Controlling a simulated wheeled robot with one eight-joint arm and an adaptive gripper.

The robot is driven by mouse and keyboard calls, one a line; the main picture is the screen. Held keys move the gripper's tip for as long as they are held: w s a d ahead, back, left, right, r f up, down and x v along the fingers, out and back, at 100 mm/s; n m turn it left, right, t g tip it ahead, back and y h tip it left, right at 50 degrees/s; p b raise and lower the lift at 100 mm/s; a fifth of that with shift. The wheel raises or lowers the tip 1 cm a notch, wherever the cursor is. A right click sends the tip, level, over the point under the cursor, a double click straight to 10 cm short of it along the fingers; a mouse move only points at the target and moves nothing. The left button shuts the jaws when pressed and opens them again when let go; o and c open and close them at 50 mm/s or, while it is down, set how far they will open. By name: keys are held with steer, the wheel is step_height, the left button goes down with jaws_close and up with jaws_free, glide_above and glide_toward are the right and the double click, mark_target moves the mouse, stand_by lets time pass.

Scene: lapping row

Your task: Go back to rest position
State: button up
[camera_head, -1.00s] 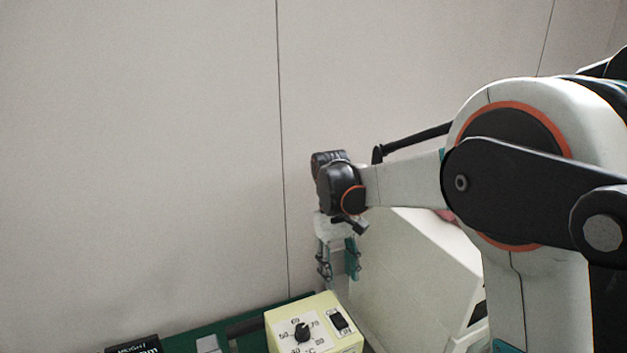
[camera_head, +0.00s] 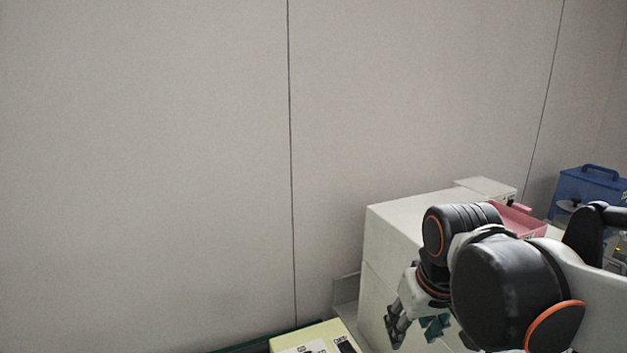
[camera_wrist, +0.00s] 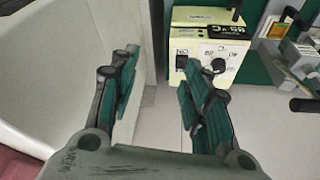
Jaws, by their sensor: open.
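My gripper (camera_head: 418,328) is at the lower right of the head view, in front of the white cabinet. In the wrist view my gripper (camera_wrist: 160,75) is open and empty, its two green-padded fingers apart with bare grey floor or surface between them. My dark wrist and arm links fill the lower right of the head view and hide part of the cabinet.
A white cabinet (camera_head: 385,240) stands close behind my gripper, with a pink tray (camera_head: 520,222) on top. A cream control box (camera_head: 318,340) with a dial also shows in the wrist view (camera_wrist: 207,45). A blue case (camera_head: 592,190) stands far right. The wall is bare.

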steer(key=s+d+f+m+t+b, duration=0.1)
steer(key=s+d+f+t, duration=0.2)
steer(key=s, duration=0.5)
steer(key=shift+f+m, duration=0.3)
steer(key=shift+f, duration=0.05)
stand_by(0.5)
